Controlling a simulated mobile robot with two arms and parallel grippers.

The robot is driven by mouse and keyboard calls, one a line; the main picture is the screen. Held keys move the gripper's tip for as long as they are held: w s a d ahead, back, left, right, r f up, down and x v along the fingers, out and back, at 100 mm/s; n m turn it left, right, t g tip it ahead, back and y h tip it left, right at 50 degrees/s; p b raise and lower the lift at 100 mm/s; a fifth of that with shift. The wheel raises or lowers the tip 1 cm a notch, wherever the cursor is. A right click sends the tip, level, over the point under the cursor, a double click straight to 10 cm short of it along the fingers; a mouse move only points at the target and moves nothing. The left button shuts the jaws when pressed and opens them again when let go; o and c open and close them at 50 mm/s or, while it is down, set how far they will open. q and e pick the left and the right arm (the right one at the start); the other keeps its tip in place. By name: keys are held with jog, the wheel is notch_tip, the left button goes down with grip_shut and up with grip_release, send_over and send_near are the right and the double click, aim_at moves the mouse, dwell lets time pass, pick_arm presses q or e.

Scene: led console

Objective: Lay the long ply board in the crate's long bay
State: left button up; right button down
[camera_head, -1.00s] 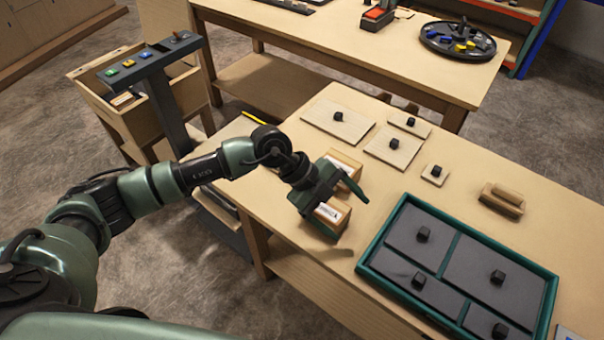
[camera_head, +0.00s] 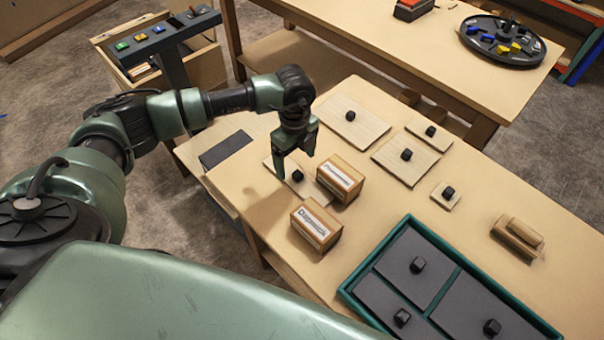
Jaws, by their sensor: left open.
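A pale ply board with a black knob (camera_head: 310,188), seemingly the long one, lies flat on the near table, partly hidden by my left gripper and a wooden box. My left gripper (camera_head: 295,166) is open and points down, with its fingers above or around the knob; I cannot tell the exact height. No board is held. The green-rimmed crate (camera_head: 438,300) stands at the lower right, cut off by the frame edge. Its bays show dark grey floors or panels, each visible one with a black knob. My right gripper is out of view.
Two labelled wooden boxes (camera_head: 341,179) (camera_head: 316,226) stand close to the gripper, between it and the crate. Other knobbed ply boards (camera_head: 365,128) (camera_head: 390,165) lie farther back. A wooden block (camera_head: 517,238) lies right. Bare tabletop (camera_head: 400,205) lies between boxes and small board.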

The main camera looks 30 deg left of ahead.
aim_at(297, 173)
pick_arm(q)
jog(key=f, duration=0.1)
jog(key=f+p, duration=0.1)
jog(key=f, duration=0.1)
jog(key=shift+s+d+f+p, duration=0.1)
jog(key=shift+s+d+p, duration=0.15)
jog(key=shift+p, duration=0.15)
notch_tip(297, 173, down, 3)
jog(key=shift+w+r, duration=0.15)
jog(key=c, duration=1.7)
jog(key=shift+c, duration=0.2)
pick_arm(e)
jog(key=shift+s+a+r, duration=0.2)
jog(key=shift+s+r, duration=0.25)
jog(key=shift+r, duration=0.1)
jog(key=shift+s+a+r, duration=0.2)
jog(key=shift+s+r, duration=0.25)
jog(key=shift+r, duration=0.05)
pick_arm(q)
jog(key=shift+r, duration=0.1)
